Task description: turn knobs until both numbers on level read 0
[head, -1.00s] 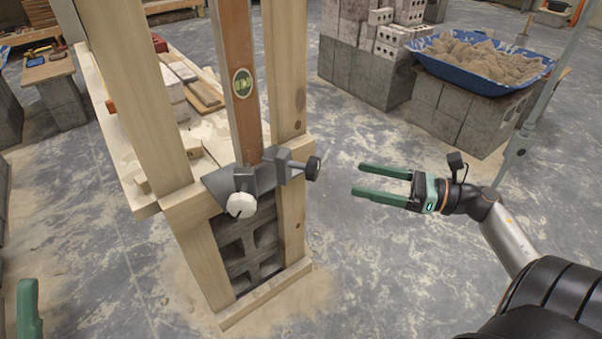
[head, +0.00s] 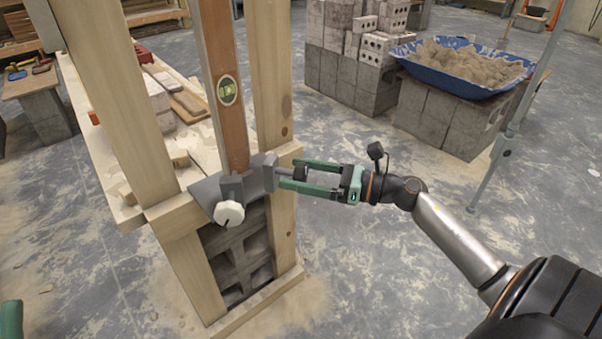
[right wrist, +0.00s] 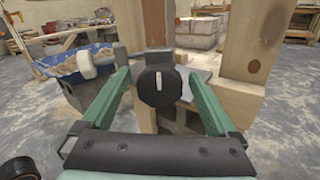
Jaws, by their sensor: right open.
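The brown wooden level (head: 222,125) stands upright in the timber frame, with a green vial (head: 228,90); no numbers are legible. A grey bracket (head: 233,187) at its foot carries a white knob (head: 229,214) facing front and a black knob (head: 300,172) on the right side. My right gripper (head: 286,173) is open, its green fingers on either side of the black knob. In the right wrist view the black knob (right wrist: 160,82) sits between the fingers with its white mark upright, and the white knob (right wrist: 86,65) shows left. Only a green piece of my left gripper (head: 11,319) shows.
Timber posts (head: 109,105) flank the level, with concrete blocks (head: 240,255) between them below. A blue tub of sand (head: 465,75) rests on blocks at the back right.

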